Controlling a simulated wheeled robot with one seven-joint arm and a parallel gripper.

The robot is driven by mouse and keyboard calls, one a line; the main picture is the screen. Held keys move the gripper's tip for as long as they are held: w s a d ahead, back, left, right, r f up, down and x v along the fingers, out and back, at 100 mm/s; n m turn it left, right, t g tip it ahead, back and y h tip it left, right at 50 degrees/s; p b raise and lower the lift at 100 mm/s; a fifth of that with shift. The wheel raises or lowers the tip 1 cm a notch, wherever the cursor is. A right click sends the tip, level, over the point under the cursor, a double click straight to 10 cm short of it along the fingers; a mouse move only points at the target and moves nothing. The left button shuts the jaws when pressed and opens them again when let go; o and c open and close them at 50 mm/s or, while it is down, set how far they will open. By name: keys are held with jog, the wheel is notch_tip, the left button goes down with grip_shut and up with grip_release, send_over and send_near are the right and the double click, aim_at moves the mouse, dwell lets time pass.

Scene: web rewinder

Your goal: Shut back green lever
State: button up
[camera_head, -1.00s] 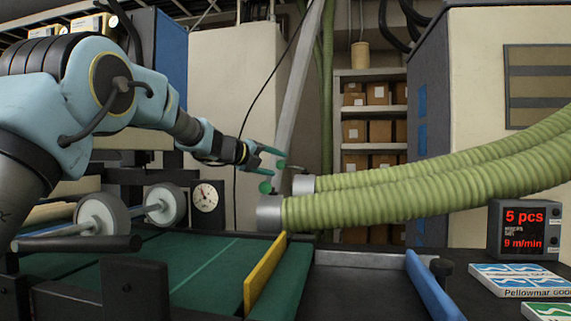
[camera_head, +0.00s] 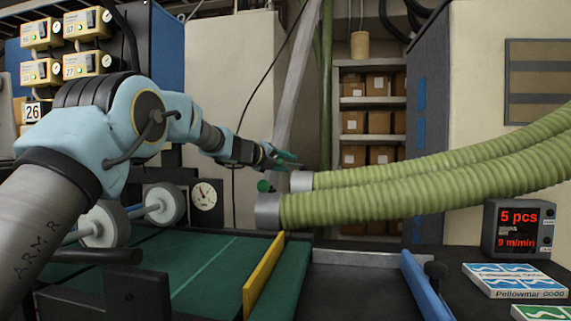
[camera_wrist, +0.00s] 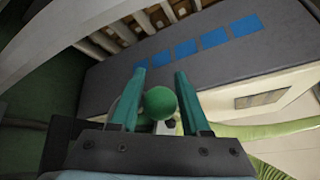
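The back green lever shows its round green knob (camera_wrist: 160,102) in the wrist view, between the two fingers of my gripper (camera_wrist: 158,76). The fingers are apart, with a visible gap between the knob and the left finger; the right finger is very close to it. I cannot tell whether they touch. In the head view my gripper (camera_head: 290,160) is at the back hose's metal collar (camera_head: 301,181), and the back knob cannot be made out among the green fingers. The front green knob (camera_head: 264,186) stands by the front metal collar (camera_head: 268,210), below my gripper.
Two ribbed green hoses, the front one (camera_head: 400,200) nearer, run right from the collars. A round gauge (camera_head: 204,196) and white rollers (camera_head: 163,204) stand at left. A yellow guide (camera_head: 264,275) and blue guide (camera_head: 425,285) rise in front. A red display (camera_head: 518,229) stands right.

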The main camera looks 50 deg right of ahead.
grip_shut()
dwell(1.0)
